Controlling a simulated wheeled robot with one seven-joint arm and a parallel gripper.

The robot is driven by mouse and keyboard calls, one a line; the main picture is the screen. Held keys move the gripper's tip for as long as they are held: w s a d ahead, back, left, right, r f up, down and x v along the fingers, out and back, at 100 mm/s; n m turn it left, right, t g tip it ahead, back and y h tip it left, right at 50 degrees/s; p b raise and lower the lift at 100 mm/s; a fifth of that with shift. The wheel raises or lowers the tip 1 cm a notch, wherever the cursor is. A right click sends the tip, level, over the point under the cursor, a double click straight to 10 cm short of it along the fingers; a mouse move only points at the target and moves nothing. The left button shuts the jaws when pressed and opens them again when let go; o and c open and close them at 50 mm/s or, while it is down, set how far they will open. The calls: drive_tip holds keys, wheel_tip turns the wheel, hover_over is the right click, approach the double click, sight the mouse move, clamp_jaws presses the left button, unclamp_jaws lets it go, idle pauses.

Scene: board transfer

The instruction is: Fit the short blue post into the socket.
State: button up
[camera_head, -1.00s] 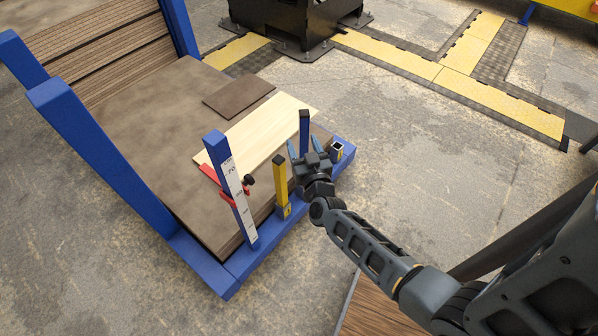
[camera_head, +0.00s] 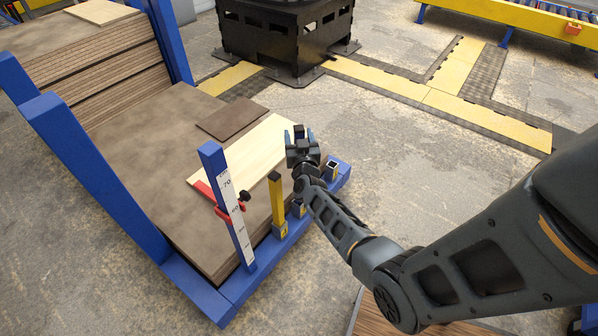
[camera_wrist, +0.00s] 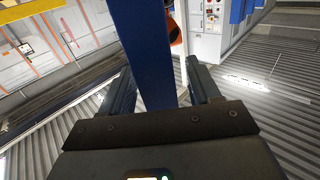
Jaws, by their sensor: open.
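The short blue post (camera_wrist: 148,50) stands large between the two fingers of my gripper (camera_wrist: 160,88) in the wrist view. The fingers are open on either side of it, with narrow gaps showing. In the head view my gripper (camera_head: 301,145) is above the rack's front beam and mostly hides the post. An open, empty square socket (camera_head: 332,170) with a yellow mark is at the right end of the beam. Another socket (camera_head: 298,209) is below my gripper, partly hidden by my arm. Whether the post's foot sits in it cannot be told.
A yellow post (camera_head: 277,200) with a black top stands left of my gripper. A blue post with a scale (camera_head: 235,220) and a red clamp (camera_head: 228,208) is further left. A pale board (camera_head: 250,148) and a brown board (camera_head: 232,118) lie behind.

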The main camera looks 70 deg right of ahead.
drive_tip(key=shift+w+d, duration=0.25)
drive_tip(key=shift+d, duration=0.15)
drive_tip(key=shift+c, duration=0.4)
clamp_jaws()
